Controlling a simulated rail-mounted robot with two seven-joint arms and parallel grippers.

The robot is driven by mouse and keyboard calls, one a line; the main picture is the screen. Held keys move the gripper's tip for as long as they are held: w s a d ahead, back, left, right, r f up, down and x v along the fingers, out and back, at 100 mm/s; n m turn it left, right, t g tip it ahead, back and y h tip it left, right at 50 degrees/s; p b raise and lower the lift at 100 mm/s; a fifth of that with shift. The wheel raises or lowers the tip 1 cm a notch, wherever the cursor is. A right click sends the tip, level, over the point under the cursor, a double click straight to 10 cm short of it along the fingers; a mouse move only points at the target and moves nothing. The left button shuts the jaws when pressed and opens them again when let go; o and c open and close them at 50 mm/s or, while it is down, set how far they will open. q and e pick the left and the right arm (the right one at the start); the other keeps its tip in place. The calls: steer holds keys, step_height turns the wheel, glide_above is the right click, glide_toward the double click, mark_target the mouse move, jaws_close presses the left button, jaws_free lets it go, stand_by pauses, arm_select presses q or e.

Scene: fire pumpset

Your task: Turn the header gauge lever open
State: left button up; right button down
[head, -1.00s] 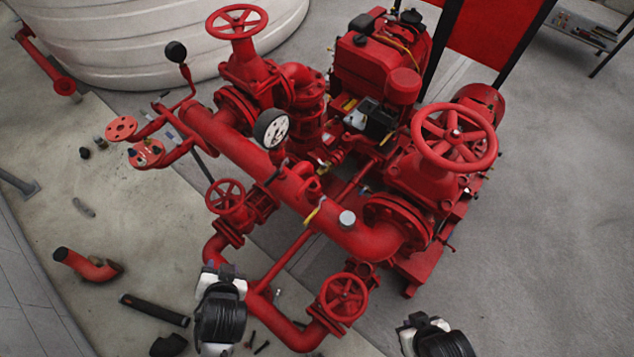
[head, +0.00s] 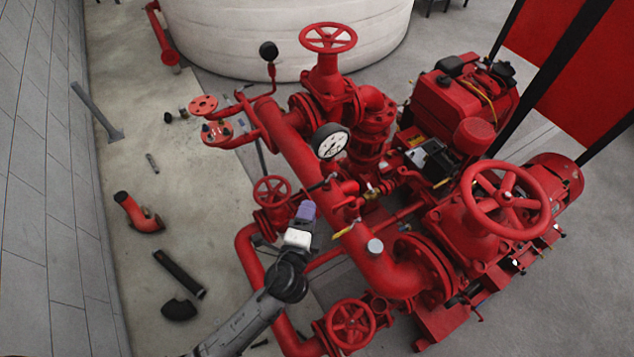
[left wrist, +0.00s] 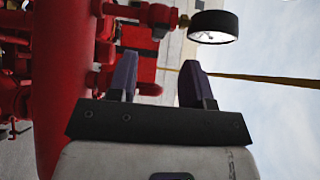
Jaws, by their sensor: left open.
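The header gauge (head: 330,142), a white dial in a black case, stands on the large red header pipe (head: 304,160). It also shows edge-on at the top of the left wrist view (left wrist: 213,27). A small dark lever (head: 322,183) shows just below the gauge in the head view; I cannot tell its exact setting. My left gripper (head: 306,210), with purple fingers, is beside the header pipe, below the gauge in the picture and apart from it. In the left wrist view its fingers (left wrist: 160,82) are spread with nothing held between them. My right gripper is out of view.
A red handwheel (head: 272,191) is close to the left of my left gripper. A yellow lever (head: 346,229) is to its right, on the header pipe. A larger handwheel (head: 506,200) stands at right. Loose pipe pieces (head: 180,273) lie on the floor at left.

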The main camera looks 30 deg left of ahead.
mark_target(316, 188)
arm_select(q)
steer(key=p+x, duration=0.1)
steer(key=x, duration=0.7)
steer(key=shift+w, duration=0.2)
jaws_close()
stand_by(0.4)
